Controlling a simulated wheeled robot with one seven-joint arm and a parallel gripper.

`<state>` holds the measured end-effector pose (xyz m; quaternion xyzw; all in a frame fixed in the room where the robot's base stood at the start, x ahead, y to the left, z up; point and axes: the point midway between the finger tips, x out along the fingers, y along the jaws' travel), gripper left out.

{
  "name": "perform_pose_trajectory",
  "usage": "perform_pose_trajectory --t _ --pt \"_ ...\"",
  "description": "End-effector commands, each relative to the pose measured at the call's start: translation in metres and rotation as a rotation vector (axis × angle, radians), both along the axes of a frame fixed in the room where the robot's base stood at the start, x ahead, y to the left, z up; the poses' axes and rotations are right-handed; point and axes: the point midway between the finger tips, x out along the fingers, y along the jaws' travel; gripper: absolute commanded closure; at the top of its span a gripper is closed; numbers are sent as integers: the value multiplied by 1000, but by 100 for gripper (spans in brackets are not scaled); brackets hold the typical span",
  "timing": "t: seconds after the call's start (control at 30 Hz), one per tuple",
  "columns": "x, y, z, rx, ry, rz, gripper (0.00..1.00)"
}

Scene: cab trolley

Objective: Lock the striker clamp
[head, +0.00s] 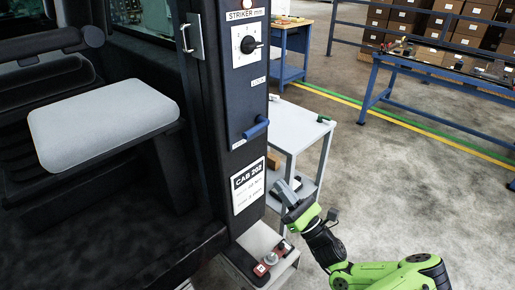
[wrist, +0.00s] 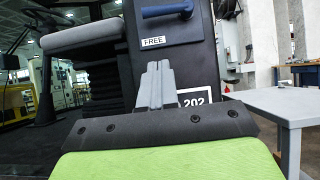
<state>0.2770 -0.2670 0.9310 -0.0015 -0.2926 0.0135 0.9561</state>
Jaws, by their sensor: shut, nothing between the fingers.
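In the wrist view the blue lever (wrist: 167,11) is at the top edge, partly cut off, above a white label reading FREE (wrist: 153,41). Another small label (head: 258,82), too small to read, sits higher on the pillar. My gripper (head: 285,190) is below and to the right of the lever, beside the CAB 202 plate (head: 248,187), apart from the lever. Its grey fingers are together and empty in the wrist view (wrist: 156,80).
A STRIKER mm dial (head: 248,45) is above the lever. A grey trolley table (head: 295,125) stands close behind the pillar on the right. A cab seat (head: 103,120) is to the left. A small ledge with a red part (head: 261,269) is low at the pillar's foot. Open floor lies right.

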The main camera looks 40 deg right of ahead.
Motion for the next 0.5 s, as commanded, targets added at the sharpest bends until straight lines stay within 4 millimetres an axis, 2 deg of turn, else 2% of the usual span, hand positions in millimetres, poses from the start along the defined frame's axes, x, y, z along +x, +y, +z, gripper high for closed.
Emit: perform_pose_trajectory --t 0.13,0.23,0.5 --pt "2 1 1 -2 2 3 100" --pt "11 2 6 -4 3 6 100" --pt "59 4 38 -7 3 7 100"
